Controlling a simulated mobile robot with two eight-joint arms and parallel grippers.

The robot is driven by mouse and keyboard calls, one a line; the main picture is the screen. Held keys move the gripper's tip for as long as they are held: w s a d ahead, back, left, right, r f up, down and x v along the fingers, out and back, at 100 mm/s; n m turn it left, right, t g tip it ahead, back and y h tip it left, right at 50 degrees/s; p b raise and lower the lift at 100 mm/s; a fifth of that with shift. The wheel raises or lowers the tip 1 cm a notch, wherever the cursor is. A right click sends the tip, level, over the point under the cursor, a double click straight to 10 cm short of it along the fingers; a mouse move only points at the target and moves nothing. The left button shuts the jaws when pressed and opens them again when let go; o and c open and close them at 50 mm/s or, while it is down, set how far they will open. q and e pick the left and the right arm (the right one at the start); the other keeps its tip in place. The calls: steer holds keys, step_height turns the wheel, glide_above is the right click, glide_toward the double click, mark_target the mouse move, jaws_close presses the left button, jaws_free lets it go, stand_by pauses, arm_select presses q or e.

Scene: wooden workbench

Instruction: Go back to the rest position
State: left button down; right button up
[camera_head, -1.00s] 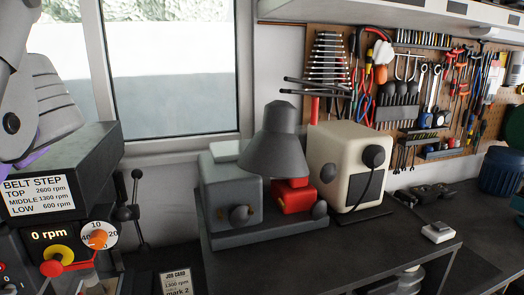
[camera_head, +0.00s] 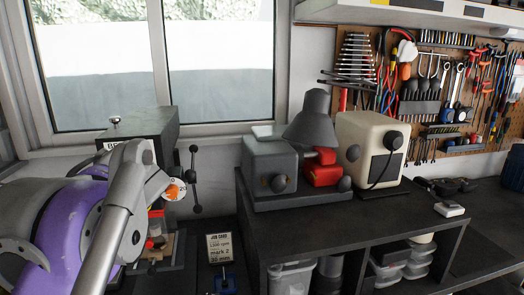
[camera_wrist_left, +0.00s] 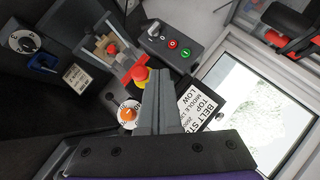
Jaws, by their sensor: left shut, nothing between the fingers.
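My left gripper (camera_wrist_left: 158,75) is shut and empty, with its grey fingers side by side in the left wrist view. They appear in front of the drill machine's panel, between the orange-knobbed dial (camera_wrist_left: 128,114) and the belt step placard (camera_wrist_left: 198,108). I cannot tell whether they touch anything. In the head view my left arm with its purple band fills the lower left and covers much of the machine (camera_head: 150,130); the fingertips cannot be made out there. My right gripper is in neither view.
A red and yellow knob (camera_wrist_left: 140,76) is close by the fingers in the wrist view. A job card (camera_head: 220,248) and blue clamp (camera_head: 226,284) are right of the machine. The dark bench (camera_head: 330,225) holds a grinder (camera_head: 270,168), lamp (camera_head: 311,125) and cream box (camera_head: 362,140).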

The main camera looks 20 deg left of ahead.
arm_select(q)
steer(key=s+d+f+h, duration=0.1)
steer(key=d+f+h, duration=0.2)
steer(key=d+f, duration=0.4)
steer(key=s+d+f+h, duration=0.2)
steer(key=d+f, duration=0.5)
steer(key=f, duration=1.1)
steer(key=s+d+f+h, duration=0.2)
steer(key=d+f+h, duration=0.2)
steer(key=d+f, duration=0.4)
step_height(320, 180, down, 6)
steer(key=shift+r+t+h, duration=0.25)
steer(key=shift+t+h, duration=0.05)
